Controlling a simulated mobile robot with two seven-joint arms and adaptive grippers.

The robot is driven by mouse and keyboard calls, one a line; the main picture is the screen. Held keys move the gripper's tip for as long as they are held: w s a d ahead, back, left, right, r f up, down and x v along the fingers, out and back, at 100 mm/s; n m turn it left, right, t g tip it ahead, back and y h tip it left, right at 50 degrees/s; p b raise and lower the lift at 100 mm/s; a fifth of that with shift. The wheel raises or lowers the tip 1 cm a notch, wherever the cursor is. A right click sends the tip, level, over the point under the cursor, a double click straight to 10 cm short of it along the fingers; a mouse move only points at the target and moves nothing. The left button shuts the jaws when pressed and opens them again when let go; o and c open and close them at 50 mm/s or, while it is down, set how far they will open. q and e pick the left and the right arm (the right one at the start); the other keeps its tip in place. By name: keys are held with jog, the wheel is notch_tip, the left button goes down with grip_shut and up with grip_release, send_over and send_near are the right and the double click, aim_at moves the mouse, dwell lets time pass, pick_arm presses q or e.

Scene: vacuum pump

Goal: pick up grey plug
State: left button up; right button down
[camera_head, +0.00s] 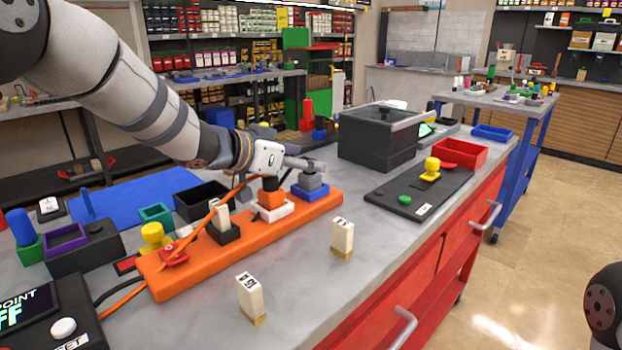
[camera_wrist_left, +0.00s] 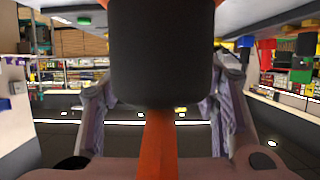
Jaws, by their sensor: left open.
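The grey plug (camera_head: 311,181) sits upright on a blue base at the far right end of the orange power strip (camera_head: 200,266). My left gripper (camera_head: 311,164) is open, just above and behind the grey plug in the head view, and partly overlaps its top. I cannot tell whether it touches the plug. In the left wrist view, the two fingers of my left gripper (camera_wrist_left: 160,85) stand apart on either side. A large dark cylindrical shape (camera_wrist_left: 160,50) fills the middle between them; I cannot tell what it is.
Two white blocks (camera_head: 342,238) (camera_head: 250,297) stand in front. A dark box (camera_head: 377,138) is behind right. The grey tabletop is clear at front right.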

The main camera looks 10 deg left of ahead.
pick_arm(q)
jog(key=shift+w+d+f, duration=0.1)
jog(key=shift+w+f, duration=0.1)
jog(key=shift+r, duration=0.2)
jog(key=shift+c, duration=0.2)
jog(key=c, duration=1.2)
jog(key=shift+r, duration=0.1)
jog(key=shift+c, duration=0.2)
